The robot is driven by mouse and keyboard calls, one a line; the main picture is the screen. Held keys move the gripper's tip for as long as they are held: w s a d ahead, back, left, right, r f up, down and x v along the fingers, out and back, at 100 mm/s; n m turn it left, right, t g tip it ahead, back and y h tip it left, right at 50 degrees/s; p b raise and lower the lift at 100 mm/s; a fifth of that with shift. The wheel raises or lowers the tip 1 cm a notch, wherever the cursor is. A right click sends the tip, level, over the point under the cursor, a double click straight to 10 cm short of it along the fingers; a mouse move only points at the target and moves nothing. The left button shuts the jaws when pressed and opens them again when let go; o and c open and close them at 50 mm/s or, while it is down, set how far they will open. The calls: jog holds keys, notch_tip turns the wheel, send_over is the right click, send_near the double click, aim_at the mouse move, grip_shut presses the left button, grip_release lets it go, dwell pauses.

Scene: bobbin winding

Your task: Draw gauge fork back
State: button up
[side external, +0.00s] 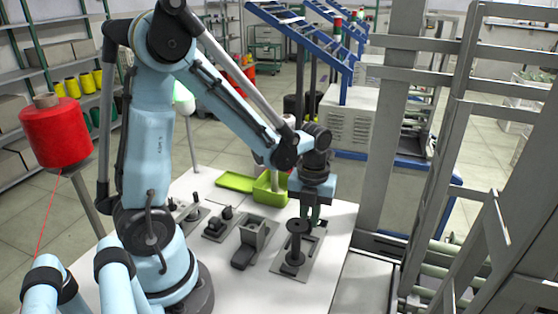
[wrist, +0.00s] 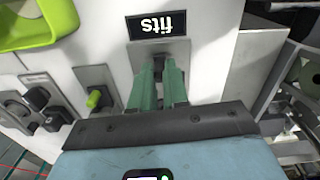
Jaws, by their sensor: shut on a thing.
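My gripper (wrist: 160,80) points down with its two green fingers close together. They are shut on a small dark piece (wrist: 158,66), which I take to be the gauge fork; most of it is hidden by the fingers. It is at a grey plate (wrist: 181,50) beside a black label reading "fits", upside down in the wrist view. In the side view my gripper (side external: 314,215) is low over the right end of the white table, just behind a dark spool (side external: 296,240) standing upright on a grey slotted plate (side external: 281,266).
A grey block fixture (side external: 250,240) and dark clamp-like fixtures (side external: 217,222) stand left of the spool. A lime-green bin (side external: 268,190) and tray (side external: 235,182) are at the table's back. A metal frame (side external: 455,130) rises to the right. A red thread cone (side external: 53,135) stands at far left.

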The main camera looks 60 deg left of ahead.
jog(key=shift+w, duration=0.15)
jog(key=shift+w+a, duration=0.45)
dwell(0.3)
jog(key=o, duration=0.6)
notch_tip(320, 180, up, 7)
dwell(0.6)
